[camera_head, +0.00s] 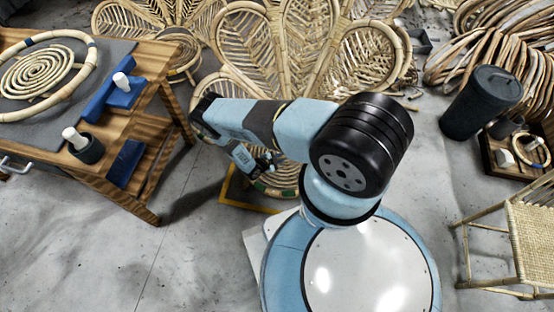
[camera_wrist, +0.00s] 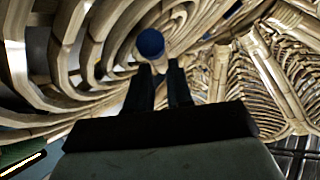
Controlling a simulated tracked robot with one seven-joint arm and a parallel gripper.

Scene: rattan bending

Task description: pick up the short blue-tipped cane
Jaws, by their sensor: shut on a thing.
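The short blue-tipped cane shows in the wrist view as a round blue end (camera_wrist: 151,42) with a little pale cane below it. My gripper (camera_wrist: 160,70) is shut on it, with the two dark fingers close together on either side of the pale part. The rest of the cane is hidden. In the head view my gripper (camera_head: 266,164) is low, over a round rattan piece (camera_head: 272,181) behind my arm; the cane cannot be made out there.
A wooden workbench (camera_head: 150,95) with a rattan ring (camera_head: 88,75) stands at the left. Rattan chair backs (camera_head: 290,40) fill the back. A black bin (camera_head: 480,105) and a woven chair (camera_head: 530,235) are at the right. A yellow frame (camera_head: 238,205) lies on the floor.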

